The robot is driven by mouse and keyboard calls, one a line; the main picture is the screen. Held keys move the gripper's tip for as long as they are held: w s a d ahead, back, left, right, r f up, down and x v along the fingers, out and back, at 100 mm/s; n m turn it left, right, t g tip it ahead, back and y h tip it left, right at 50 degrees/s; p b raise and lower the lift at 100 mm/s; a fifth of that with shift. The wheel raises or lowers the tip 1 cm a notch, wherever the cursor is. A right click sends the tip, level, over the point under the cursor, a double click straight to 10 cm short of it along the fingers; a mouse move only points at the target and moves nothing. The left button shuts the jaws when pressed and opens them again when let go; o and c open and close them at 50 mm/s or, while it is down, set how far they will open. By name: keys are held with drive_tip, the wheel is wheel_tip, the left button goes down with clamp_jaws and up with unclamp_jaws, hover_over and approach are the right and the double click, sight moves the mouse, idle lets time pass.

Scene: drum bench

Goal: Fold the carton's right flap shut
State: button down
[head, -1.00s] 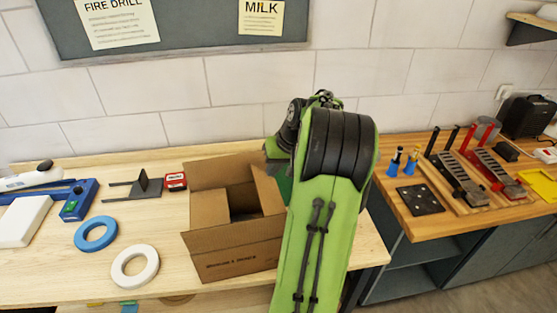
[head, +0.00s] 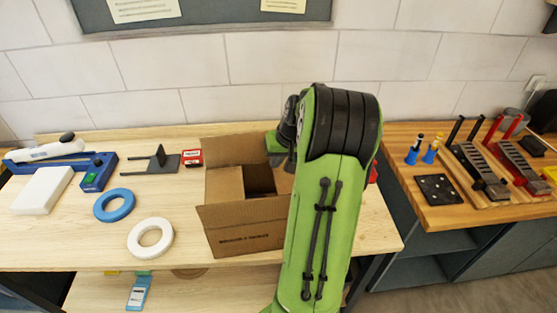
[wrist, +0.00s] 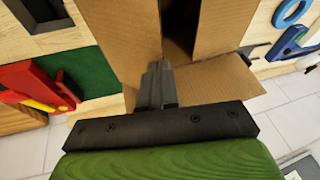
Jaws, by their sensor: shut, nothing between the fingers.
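The open brown carton (head: 245,243) stands on the pale table in the head view, its back flap up and its front flap leaning outward. My arm hides its right side, so little of the right flap shows there. In the wrist view, a cardboard panel that appears to be the right flap (wrist: 126,38) is left of a dark opening. My gripper (wrist: 157,82) is shut and empty, its fingertips close beside that panel; I cannot tell whether they touch, nor the flap's exact angle. Another flap (wrist: 215,85) spreads to the right of the fingers.
A white ring (head: 150,226), a blue ring (head: 101,205), a dark grey bracket (head: 158,163) and a small red box (head: 190,158) lie left of the carton. A wooden counter (head: 470,212) with tools is at the right, across a gap. The wall is behind.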

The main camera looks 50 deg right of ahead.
drive_tip(key=w+a+f+g+h+b, duration=0.3)
drive_tip(key=f+h+b, duration=0.1)
drive_tip(key=f+b, duration=0.1)
drive_tip(key=shift+w+a+f+n+g+b, duration=0.2)
drive_tip(key=shift+a+f+n+g+b, duration=0.15)
drive_tip(key=shift+b, duration=0.45)
drive_tip(key=shift+w+f, duration=0.1)
idle(0.3)
